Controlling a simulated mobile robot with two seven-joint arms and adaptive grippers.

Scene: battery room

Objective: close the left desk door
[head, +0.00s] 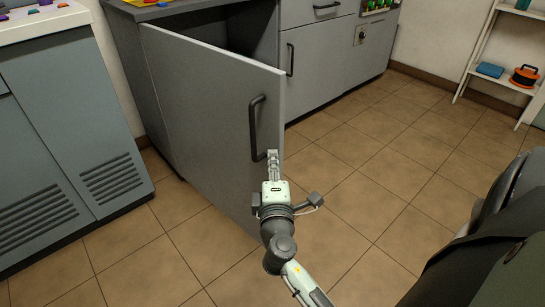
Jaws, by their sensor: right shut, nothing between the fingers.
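The left desk door (205,108) is a grey panel that stands wide open, swung out from the grey desk (262,40). Its black handle (254,128) is near its free edge. The dark inside of the cabinet shows behind the door's top edge. My right gripper (272,156) is shut and empty. In the picture its fingertips are just right of the handle's lower end, near the door's free edge; whether they touch the door I cannot tell. My left gripper is not in view.
A second grey door (318,62) and a drawer (312,10) are shut at the right. A grey cabinet (65,125) stands at the left. A white shelf (500,80) with an orange reel (524,76) is at the far right. The tiled floor (375,160) is clear.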

